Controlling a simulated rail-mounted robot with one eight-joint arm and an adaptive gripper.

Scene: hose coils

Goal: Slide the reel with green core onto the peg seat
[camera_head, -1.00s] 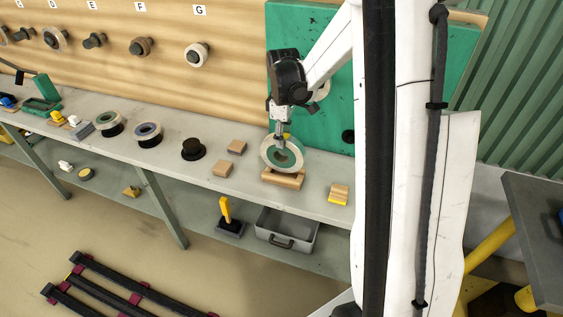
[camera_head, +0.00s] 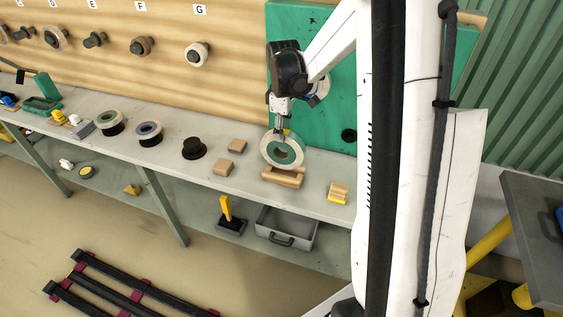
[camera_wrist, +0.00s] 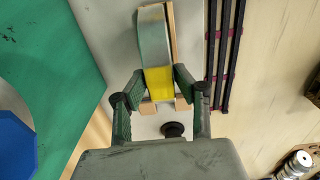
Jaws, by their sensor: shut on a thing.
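The reel with green core (camera_head: 268,152) has a pale rim and stands upright at the wooden cradle (camera_head: 284,179) on the bench. My gripper (camera_head: 282,135) is above it, shut on its upper edge. In the wrist view my gripper (camera_wrist: 160,88) has both fingers against a yellow patch on the reel (camera_wrist: 152,40), which shows edge-on. I cannot tell whether the reel's bottom still touches the cradle. A black knob (camera_head: 348,135) sits on the green panel; which is the target is unclear.
Two other reels (camera_head: 149,133) lie further left. A yellow-edged block (camera_head: 338,193) is on the right. The green panel (camera_head: 340,60) stands behind my arm, with wall pegs (camera_head: 197,55) to its left.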

